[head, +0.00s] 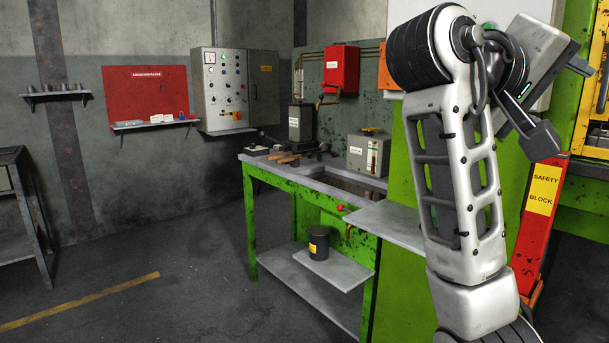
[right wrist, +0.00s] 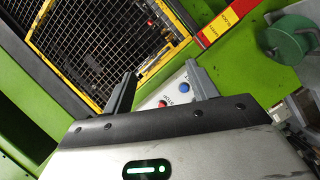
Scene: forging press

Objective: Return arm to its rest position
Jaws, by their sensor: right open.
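My right arm rises at the right of the head view, with its elbow near the top. My right gripper (head: 565,105) is held up in front of the green press frame (head: 397,250). In the right wrist view the two fingers of the gripper (right wrist: 161,88) are spread apart with nothing between them. Beyond the fingers is a pale button panel with a blue button (right wrist: 184,87) and a red button (right wrist: 162,104). It looks apart from the fingers, but the distance is hard to tell. My left gripper is not in view.
A red safety block (head: 536,225) stands just right of my arm; it also shows in the right wrist view (right wrist: 228,20). A yellow-framed mesh guard (right wrist: 95,45) is close by. A green workbench (head: 310,210) stands left of the arm.

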